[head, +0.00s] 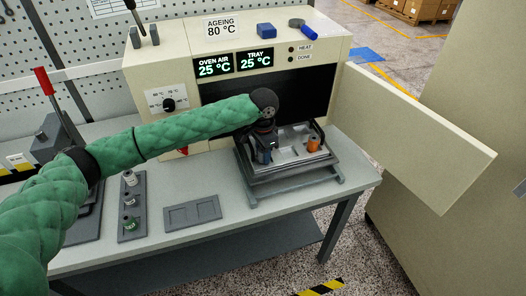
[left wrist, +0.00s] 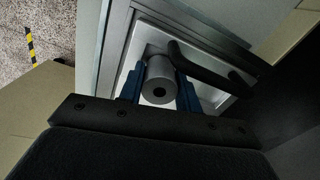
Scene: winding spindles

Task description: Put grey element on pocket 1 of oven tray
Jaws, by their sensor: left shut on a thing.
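The grey element (left wrist: 160,76) is a grey cylinder with a dark hole in its end, seen in the left wrist view. My left gripper (left wrist: 160,90) is shut on it, with a blue finger on each side. In the head view my left gripper (head: 264,150) points down over the left part of the oven tray (head: 290,165), and the grey element is hidden there. The tray lies in front of the oven's open mouth, and an orange element (head: 314,145) stands at its right. I cannot tell whether the grey element touches the tray. My right gripper is not in view.
The oven (head: 215,85) stands behind the tray, its door (head: 415,135) open to the right. A dark rack (head: 131,208) holds several small parts on the bench's left. An empty grey two-pocket plate (head: 192,213) lies beside it. A dark handle (left wrist: 205,65) crosses the tray in the left wrist view.

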